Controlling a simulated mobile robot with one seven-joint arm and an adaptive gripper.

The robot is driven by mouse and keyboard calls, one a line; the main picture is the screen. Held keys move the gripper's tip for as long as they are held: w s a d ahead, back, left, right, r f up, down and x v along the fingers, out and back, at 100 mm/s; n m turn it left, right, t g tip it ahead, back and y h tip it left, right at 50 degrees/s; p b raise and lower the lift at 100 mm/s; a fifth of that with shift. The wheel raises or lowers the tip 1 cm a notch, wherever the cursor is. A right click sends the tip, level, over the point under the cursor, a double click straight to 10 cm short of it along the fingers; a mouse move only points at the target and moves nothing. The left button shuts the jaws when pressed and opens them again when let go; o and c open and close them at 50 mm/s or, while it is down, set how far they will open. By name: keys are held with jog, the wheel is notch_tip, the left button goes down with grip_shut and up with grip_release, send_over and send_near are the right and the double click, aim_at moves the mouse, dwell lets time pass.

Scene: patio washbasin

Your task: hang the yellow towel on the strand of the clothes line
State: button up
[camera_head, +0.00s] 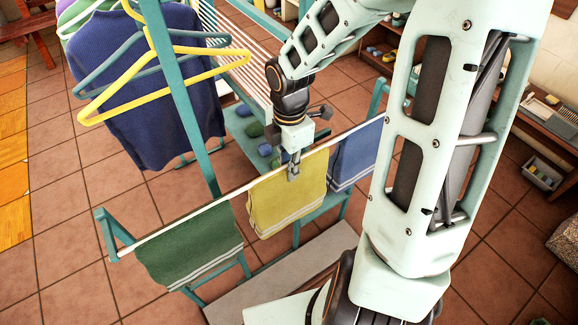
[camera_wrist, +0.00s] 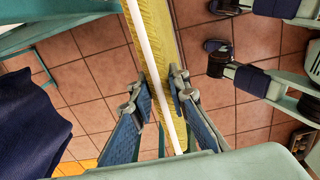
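The yellow towel (camera_head: 290,203) hangs at the white strand (camera_head: 182,222) of the clothes line, between a green and a blue towel. In the wrist view, yellow cloth (camera_wrist: 157,62) shows on both sides of the strand (camera_wrist: 147,45), which stays visible as a white line. My gripper (camera_head: 293,170) is at the top edge of the yellow towel. In the wrist view its fingers (camera_wrist: 161,88) are apart, one on each side of the strand, with a gap between them. Whether the fingers touch the cloth cannot be told.
The green towel (camera_head: 190,246) hangs at left and the blue towel (camera_head: 354,157) at right. A teal rack with a yellow hanger (camera_head: 165,90) and a dark blue sweater (camera_head: 145,80) stands at left. A low shelf (camera_head: 243,122) with rolled cloths is behind. Tiled floor is open at front left.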

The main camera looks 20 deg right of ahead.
grip_shut()
notch_tip(320, 180, up, 9)
jog(key=p, duration=0.9)
jog(key=shift+r+p, duration=0.1)
jog(key=shift+p, duration=0.3)
notch_tip(320, 180, up, 20)
